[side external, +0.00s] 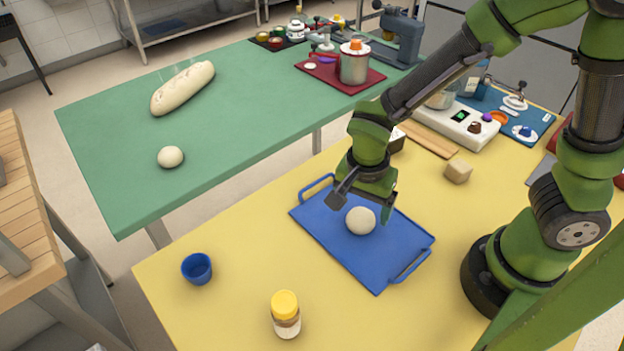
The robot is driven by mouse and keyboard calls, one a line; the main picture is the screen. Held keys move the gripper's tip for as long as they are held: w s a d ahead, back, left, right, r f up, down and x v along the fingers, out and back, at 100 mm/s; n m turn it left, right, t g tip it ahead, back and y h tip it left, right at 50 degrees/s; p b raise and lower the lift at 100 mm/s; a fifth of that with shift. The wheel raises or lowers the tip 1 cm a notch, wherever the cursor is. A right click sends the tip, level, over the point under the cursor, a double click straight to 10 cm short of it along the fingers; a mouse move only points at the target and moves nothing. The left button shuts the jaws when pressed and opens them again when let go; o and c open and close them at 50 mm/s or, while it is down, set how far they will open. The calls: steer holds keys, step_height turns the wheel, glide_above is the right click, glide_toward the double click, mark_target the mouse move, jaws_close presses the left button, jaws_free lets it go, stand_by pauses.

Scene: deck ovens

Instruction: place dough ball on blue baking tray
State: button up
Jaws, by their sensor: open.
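A pale, round dough ball (360,220) rests on the blue baking tray (370,264), near its middle. The tray lies flat on the yellow table and has a handle at each end. My gripper (364,212) is open above the tray, with its fingers on either side of the dough ball. Whether the fingers touch the ball cannot be told from this view. A second, smaller dough ball (170,157) sits on the green table.
A blue cup (197,268) and a yellow-lidded jar (286,314) stand left and in front of the tray. A beige cube (458,171) and a white scale (458,122) are behind it. A long loaf (183,87) lies on the green table (115,140).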

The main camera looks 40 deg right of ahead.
mark_target(359, 220)
step_height(359, 220, up, 9)
steer(key=a, duration=0.1)
steer(key=s+d+r+n+t+y, duration=0.3)
steer(key=d+r+n+t, duration=0.3)
steer(key=d+r+n, duration=0.2)
step_height(359, 220, up, 3)
steer(key=shift+s+f+n+t, duration=0.1)
steer(key=shift+s+n+t, duration=0.3)
steer(key=shift+n, duration=0.7)
